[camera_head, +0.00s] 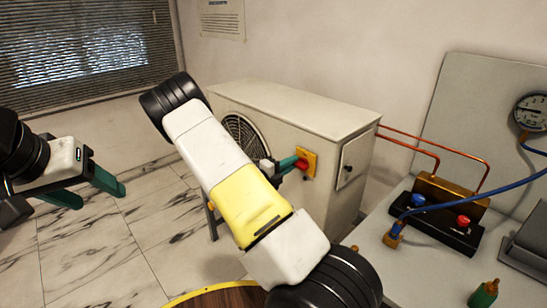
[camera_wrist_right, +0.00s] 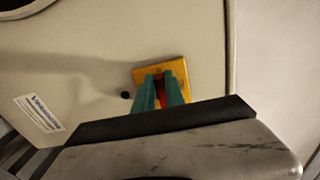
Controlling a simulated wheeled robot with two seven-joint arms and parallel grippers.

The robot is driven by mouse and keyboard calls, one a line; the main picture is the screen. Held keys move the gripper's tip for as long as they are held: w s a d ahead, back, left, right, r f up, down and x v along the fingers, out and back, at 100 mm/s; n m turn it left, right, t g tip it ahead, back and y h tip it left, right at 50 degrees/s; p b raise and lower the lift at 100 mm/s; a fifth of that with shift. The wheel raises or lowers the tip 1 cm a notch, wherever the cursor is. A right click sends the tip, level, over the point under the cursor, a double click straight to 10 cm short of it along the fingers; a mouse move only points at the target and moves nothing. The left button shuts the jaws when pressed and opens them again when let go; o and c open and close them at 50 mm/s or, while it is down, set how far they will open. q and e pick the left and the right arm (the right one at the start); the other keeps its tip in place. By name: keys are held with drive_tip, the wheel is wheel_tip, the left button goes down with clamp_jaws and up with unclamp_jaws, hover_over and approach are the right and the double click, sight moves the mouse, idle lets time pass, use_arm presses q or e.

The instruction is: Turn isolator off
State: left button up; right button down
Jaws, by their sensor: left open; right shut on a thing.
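The isolator is a red rotary handle on a yellow square plate (camera_head: 309,158), fixed to the side of the beige outdoor unit (camera_head: 334,131). In the right wrist view the yellow plate (camera_wrist_right: 177,68) sits beyond my fingers, with a strip of the red handle (camera_wrist_right: 161,93) between them. My right gripper (camera_head: 296,164) has its green fingers shut on the red handle; it also shows in the right wrist view (camera_wrist_right: 161,88). The fingers hide much of the handle, so its exact angle is unclear. My left gripper (camera_head: 96,192) is open and empty at the far left, away from the unit.
A bench (camera_head: 425,269) on the right carries a brass manifold (camera_head: 450,190) with a blue and a red knob, and a small green bottle (camera_head: 483,293). A pressure gauge (camera_head: 531,112) with a blue hose is above. Copper pipes (camera_head: 435,144) run from the unit. Marble floor is clear at left.

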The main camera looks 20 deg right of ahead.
drive_tip(key=shift+f+n, duration=0.15)
drive_tip(key=shift+n, duration=0.15)
drive_tip(key=c, duration=1.4)
unclamp_jaws()
drive_tip(key=shift+a, duration=0.1)
drive_tip(key=v, duration=0.7)
drive_tip(key=shift+s+a, duration=0.15)
drive_tip(key=shift+a, duration=0.15)
